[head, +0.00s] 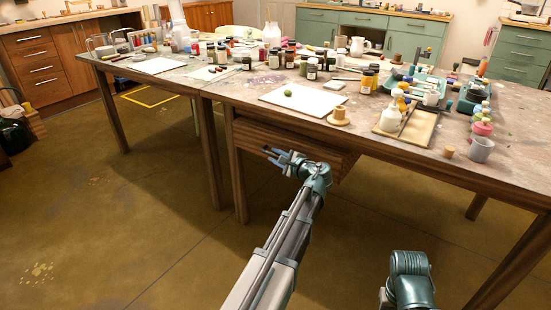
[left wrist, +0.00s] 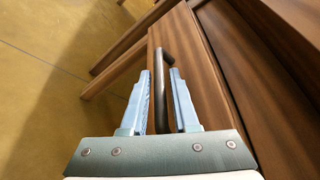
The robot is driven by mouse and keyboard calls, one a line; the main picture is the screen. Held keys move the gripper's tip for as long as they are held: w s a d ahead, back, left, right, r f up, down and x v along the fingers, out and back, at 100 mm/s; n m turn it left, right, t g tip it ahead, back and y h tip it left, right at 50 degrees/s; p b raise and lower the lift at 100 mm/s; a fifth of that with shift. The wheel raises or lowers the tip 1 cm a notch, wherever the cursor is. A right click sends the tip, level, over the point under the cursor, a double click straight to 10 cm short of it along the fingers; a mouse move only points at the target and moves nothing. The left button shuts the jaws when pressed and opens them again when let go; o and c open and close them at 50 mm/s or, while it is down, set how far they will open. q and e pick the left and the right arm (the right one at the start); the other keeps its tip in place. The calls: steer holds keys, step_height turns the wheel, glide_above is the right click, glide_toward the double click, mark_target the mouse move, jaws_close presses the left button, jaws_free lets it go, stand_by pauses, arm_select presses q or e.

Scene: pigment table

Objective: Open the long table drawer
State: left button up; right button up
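The long drawer's brown wooden front (head: 325,150) lies under the edge of the paint-stained table (head: 235,88); it appears shut. My left gripper (head: 272,154) is in front of its left part. In the left wrist view, a dark bar handle (left wrist: 164,62) on the drawer front (left wrist: 203,75) runs between the two blue fingers of my left gripper (left wrist: 162,85). The fingers are open, with gaps visible beside the bar. Their tips reach along the handle. My right arm shows at the lower right of the head view, but its gripper is out of view.
The tabletop carries paint jars (head: 290,55), a white sheet (head: 302,99), a wooden tray (head: 417,128) and a grey cup (head: 480,149) near the edge. A table leg (head: 238,175) stands just left of the drawer. The floor (head: 120,230) to the left is clear.

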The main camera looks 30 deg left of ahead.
arm_select(q)
steer(key=shift+a, duration=0.1)
jaws_close()
stand_by(1.5)
